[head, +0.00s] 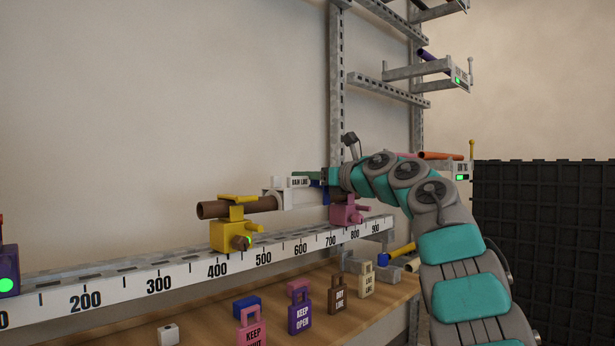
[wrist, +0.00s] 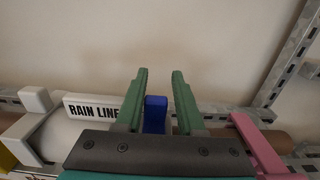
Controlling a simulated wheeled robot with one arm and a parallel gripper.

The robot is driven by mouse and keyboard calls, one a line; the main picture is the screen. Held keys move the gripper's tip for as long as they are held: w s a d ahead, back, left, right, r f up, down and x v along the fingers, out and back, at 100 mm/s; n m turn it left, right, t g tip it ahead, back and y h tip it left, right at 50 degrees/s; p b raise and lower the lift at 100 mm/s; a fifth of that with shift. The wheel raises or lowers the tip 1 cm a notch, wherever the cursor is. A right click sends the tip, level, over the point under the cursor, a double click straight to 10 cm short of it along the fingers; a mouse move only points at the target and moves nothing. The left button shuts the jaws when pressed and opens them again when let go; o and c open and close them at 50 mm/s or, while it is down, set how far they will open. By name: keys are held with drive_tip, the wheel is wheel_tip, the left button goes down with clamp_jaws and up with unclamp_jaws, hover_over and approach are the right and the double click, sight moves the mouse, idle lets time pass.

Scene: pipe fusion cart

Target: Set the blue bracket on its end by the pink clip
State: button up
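The blue bracket (wrist: 155,114) shows as an upright blue piece between my fingers in the wrist view. In the head view only a small blue part (head: 316,183) shows beside my fingers. The gripper also shows in the head view (head: 330,177), above the rail. The pink clip (head: 346,212) sits on the rail just below and right of my gripper. It is at the right in the wrist view (wrist: 257,148). The bracket's lower part is hidden.
A brown pipe (head: 212,210) rests in a yellow clamp (head: 232,234) on the numbered rail (head: 190,281). A white "RAIN LINE" tag (head: 299,182) stands left of my gripper. Several padlock-shaped tags and a blue block (head: 246,304) are on the wooden bench (head: 345,318) below.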

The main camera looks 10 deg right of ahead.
drive_tip(key=o, duration=0.3)
